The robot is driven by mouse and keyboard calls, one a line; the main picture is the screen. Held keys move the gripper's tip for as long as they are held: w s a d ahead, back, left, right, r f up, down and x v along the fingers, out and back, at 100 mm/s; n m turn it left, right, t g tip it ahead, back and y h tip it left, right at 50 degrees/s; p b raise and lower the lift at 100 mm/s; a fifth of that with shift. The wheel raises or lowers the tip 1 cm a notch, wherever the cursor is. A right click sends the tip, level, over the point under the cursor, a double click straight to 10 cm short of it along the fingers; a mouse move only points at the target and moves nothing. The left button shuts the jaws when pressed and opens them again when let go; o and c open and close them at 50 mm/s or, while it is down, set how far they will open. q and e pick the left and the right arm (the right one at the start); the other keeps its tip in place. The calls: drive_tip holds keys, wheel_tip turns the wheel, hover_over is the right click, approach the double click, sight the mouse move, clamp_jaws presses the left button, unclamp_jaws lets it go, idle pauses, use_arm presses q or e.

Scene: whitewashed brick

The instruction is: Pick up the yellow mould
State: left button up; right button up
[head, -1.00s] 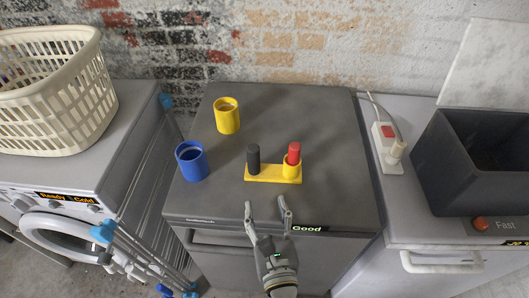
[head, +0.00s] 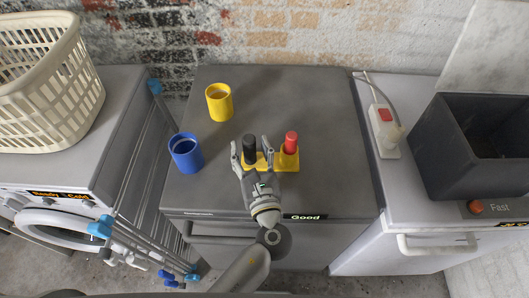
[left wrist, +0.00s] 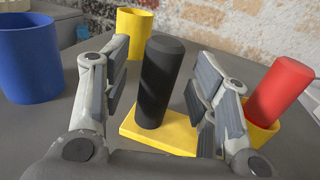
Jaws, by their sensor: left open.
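The yellow mould (head: 288,162) is a flat yellow base with a short yellow cup at its right end, on the dark grey top of the middle cabinet. A black upright cylinder (head: 249,148) stands on its left part, and a red cylinder (head: 291,142) stands in the cup, leaning slightly. My left gripper (head: 250,144) is open, with its fingers on either side of the black cylinder. In the left wrist view the black cylinder (left wrist: 160,85) stands between the fingers with gaps on both sides, above the yellow base (left wrist: 165,140). My right gripper is not in view.
A blue mug (head: 186,154) and a yellow mug (head: 219,102) stand left of the mould. A laundry basket (head: 45,90) is on the washing machine at left. A power strip (head: 385,130) and dark bin (head: 480,150) are at right. The back right of the grey top is clear.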

sight(249, 140)
use_arm(q)
drive_tip(key=shift+x, duration=1.15)
clamp_jaws()
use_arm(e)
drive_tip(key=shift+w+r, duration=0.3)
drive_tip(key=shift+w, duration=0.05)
use_arm(q)
drive_tip(key=shift+r, duration=0.1)
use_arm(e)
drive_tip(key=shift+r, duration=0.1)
use_arm(q)
drive_tip(key=shift+r+p, duration=0.7)
drive_tip(key=shift+p, duration=0.3)
drive_tip(key=r+p, duration=0.3)
drive_tip(key=shift+s+d, duration=0.1)
drive_tip(key=shift+s, duration=0.25)
drive_tip(key=s+d+r+p, duration=0.1)
drive_tip(key=s+r+p, duration=0.7)
drive_tip(key=s, duration=0.5)
drive_tip(key=shift+s+r+p, duration=0.15)
drive_tip(key=shift+r+p, duration=0.05)
drive_tip(key=shift+p, duration=1)
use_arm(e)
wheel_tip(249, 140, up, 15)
